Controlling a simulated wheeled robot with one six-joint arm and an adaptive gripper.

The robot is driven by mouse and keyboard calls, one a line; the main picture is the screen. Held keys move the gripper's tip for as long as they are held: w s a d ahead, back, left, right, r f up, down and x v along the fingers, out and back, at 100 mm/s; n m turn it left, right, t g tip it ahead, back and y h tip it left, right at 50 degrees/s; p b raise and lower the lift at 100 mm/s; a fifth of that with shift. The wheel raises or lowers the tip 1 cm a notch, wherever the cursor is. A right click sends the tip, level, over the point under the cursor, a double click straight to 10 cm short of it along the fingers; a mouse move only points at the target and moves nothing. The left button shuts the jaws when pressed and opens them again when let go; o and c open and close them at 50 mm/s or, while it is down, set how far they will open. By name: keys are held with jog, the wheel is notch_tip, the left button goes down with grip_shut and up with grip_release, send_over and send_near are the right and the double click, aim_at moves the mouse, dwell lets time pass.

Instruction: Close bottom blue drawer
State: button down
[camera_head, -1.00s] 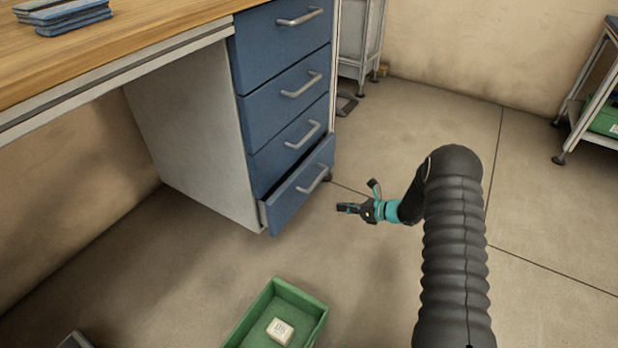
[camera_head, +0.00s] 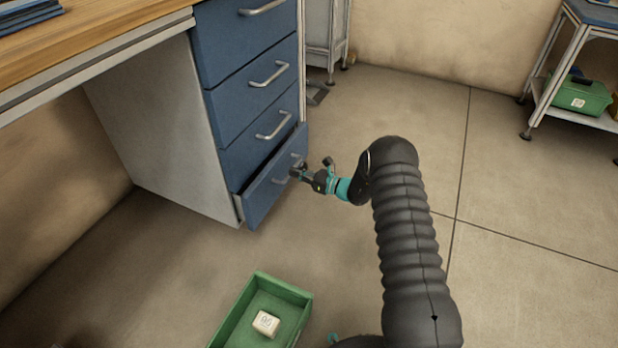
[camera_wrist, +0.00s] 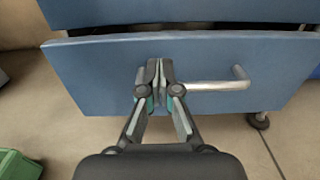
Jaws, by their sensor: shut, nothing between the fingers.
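The bottom blue drawer (camera_head: 268,188) is pulled out a little, with a dark gap above its front. It also fills the wrist view (camera_wrist: 90,85), where the gap shows along its top edge. Its silver bar handle (camera_wrist: 222,85) runs to the right of the fingers, and its left part is hidden behind them. My gripper (camera_head: 297,172) is at the drawer front near the handle. In the wrist view my gripper (camera_wrist: 159,72) has its fingertips together and empty, pointing at the drawer front. I cannot tell whether they touch it.
The blue drawers above (camera_head: 252,97) look closed. A green bin (camera_head: 300,291) with a white box (camera_head: 266,323) in it stands on the floor in front. A shelf cart with a green case (camera_head: 580,98) stands at the right. The floor between is clear.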

aim_at(275, 165)
jog(key=shift+x, duration=2.7)
jog(key=b+x, duration=0.1)
jog(key=x, duration=0.1)
jog(key=b+x, duration=0.1)
jog(key=b, duration=0.1)
jog(key=shift+w+a+f, duration=0.1)
jog(key=shift+a+f, duration=0.15)
jog(key=shift+a, duration=0.15)
jog(key=shift+w+a+r, duration=0.15)
jog(key=shift+w+a, duration=0.05)
jog(key=shift+a, duration=0.1)
jog(key=shift+r, duration=0.15)
jog(key=shift+a, duration=0.1)
jog(key=v, duration=1.4)
jog(key=shift+d+p, duration=0.3)
jog(key=shift+p, duration=0.05)
